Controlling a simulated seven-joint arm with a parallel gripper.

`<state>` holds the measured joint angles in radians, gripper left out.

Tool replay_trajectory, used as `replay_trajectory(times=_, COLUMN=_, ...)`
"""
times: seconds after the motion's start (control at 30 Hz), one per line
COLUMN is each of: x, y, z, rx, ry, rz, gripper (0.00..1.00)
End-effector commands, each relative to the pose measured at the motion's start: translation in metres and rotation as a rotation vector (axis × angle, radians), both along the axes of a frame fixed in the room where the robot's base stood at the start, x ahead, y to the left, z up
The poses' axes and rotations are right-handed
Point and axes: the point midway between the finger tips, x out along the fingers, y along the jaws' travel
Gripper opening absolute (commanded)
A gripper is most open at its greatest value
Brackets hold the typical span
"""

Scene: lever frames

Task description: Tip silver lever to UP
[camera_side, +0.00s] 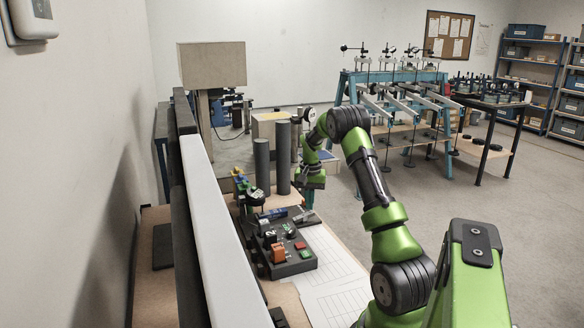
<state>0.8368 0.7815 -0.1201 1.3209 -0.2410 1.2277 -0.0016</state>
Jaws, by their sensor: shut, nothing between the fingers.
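A black control box (288,262) lies on the bench, with an orange switch (278,253) and small green and red parts on its top. A small grey, silver-looking piece (303,215) lies just behind the box; I cannot tell for sure that it is the silver lever, nor which way it is set. My gripper (308,204) points down just above and beside that piece, at the far end of my green arm. It is small in view and looks shut and empty. I cannot tell whether it touches anything.
Dark upright cylinders (262,166) stand behind the box, close to the left of my gripper. A blue piece (271,214) and a small green-and-yellow object (240,183) lie nearby. A long white beam (215,225) runs along the left. A white gridded sheet (340,285) lies flat at the right.

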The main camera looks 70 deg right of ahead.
Motion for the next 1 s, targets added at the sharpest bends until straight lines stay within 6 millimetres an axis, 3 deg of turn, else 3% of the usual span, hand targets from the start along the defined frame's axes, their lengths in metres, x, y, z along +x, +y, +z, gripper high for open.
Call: replay_trajectory(times=1.0, x=0.000, y=0.000, z=-0.016, rx=0.001, ry=0.001, rz=0.000, gripper=0.00)
